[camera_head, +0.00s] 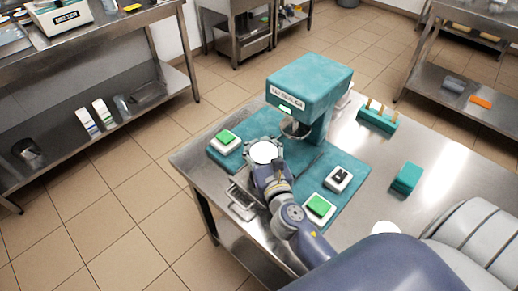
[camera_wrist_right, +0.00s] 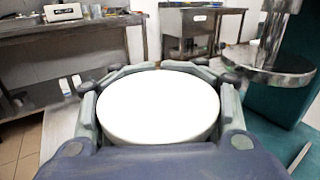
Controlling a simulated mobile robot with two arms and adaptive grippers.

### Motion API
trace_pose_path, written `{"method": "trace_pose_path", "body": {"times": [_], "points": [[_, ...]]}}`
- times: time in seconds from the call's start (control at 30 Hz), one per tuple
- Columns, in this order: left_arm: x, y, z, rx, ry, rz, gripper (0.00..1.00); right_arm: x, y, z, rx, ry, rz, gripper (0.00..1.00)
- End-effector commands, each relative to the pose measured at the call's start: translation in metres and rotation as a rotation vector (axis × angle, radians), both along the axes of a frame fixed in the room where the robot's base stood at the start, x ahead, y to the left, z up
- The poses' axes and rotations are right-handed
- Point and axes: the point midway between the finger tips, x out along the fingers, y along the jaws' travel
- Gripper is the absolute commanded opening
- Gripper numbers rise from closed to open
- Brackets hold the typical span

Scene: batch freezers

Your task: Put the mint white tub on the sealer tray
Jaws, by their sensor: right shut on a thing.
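A tub with a round, plain white top (camera_head: 264,153) is in my right gripper (camera_head: 264,146), at the near side of the teal sealer (camera_head: 308,84). In the right wrist view the white tub (camera_wrist_right: 158,106) fills the space between the fingers, which close around its sides. No mint mark shows on its top. The sealer's round metal head (camera_wrist_right: 282,70) is to the right of the tub, apart from it. The tub looks level; its underside is hidden. I cannot clearly make out the sealer tray. My left gripper is not in view.
Green-button boxes (camera_head: 225,140) (camera_head: 319,207) and a black-switch box (camera_head: 339,179) stand around the sealer on the steel table (camera_head: 375,165). A teal block (camera_head: 406,178), a teal rack (camera_head: 377,117) and a white round thing (camera_head: 385,228) are farther right. A metal frame (camera_head: 243,204) is at the near-left edge.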

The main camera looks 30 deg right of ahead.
Motion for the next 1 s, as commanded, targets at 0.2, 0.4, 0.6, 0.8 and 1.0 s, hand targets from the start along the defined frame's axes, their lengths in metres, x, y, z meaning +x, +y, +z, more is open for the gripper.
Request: {"method": "trace_pose_path", "body": {"times": [0.2, 0.4, 0.6, 0.8, 1.0], "points": [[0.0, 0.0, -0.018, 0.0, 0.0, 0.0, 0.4, 0.001, -0.001, -0.028, 0.003, 0.002, -0.001, 0.0], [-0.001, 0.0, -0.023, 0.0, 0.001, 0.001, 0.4, 0.001, -0.001, -0.036, 0.002, 0.0, 0.0, 0.0], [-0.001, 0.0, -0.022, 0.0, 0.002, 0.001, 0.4, 0.001, -0.001, -0.035, 0.001, 0.0, 0.0, 0.0], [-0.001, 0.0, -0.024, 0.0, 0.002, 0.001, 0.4, 0.001, -0.001, -0.039, 0.001, 0.001, 0.001, 0.56], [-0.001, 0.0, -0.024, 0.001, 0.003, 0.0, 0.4, 0.001, -0.001, -0.039, 0.001, 0.001, 0.001, 0.77]]}}
